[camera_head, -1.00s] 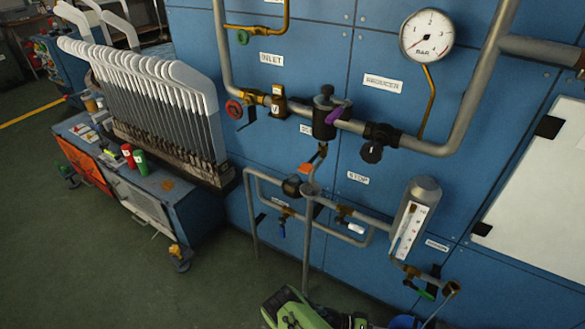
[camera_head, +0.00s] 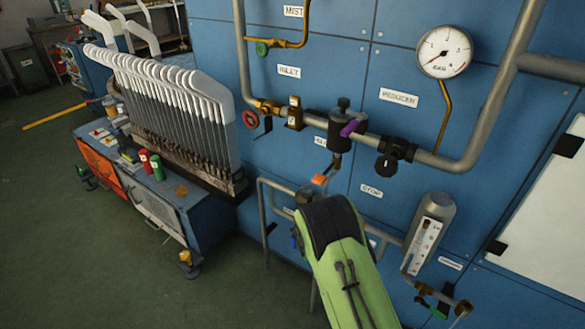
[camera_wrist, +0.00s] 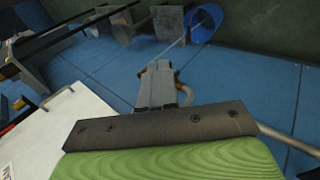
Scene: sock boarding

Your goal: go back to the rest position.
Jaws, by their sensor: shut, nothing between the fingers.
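My gripper (camera_wrist: 160,85) shows in the wrist view, its grey fingers together with nothing between them. It is out of sight in the head view, where a green and black link of my arm (camera_head: 340,255) rises in front of the lower pipes. The arm link hides part of the piping below the stop label (camera_head: 371,191). I cannot tell from these frames how close the gripper is to the blue panel.
A blue cart (camera_head: 205,215) with white sock forms (camera_head: 190,90) stands left. Green floor (camera_head: 60,230) is free at lower left.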

